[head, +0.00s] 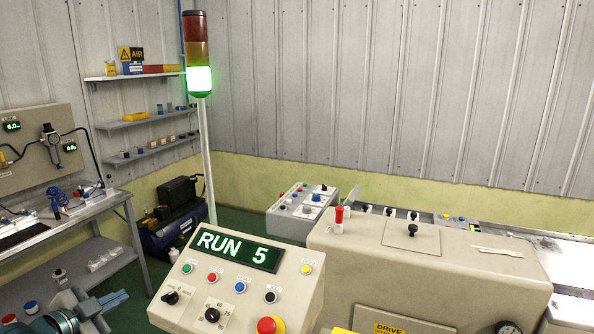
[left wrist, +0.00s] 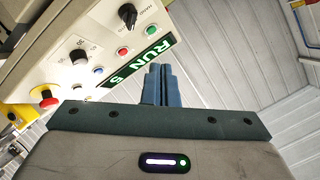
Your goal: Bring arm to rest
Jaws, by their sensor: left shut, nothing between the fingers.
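My left gripper (head: 120,297) is at the lower left of the head view, left of the control console (head: 176,292). Its blue fingers are together and empty, and they also show closed in the left wrist view (left wrist: 163,85). The console's green display (head: 238,250) reads RUN 5. The console also fills the upper left of the left wrist view (left wrist: 45,60), tilted, with its knobs and buttons. A gap shows between the fingers and the console in the head view. My right gripper is in neither view.
A signal tower (head: 199,80) with its green lamp lit stands behind the console. A workbench (head: 100,205) with fittings is at the left. A beige machine housing (head: 340,262) stands right of the console. A red emergency button (head: 268,326) sits at the console's front. Green floor shows between bench and console.

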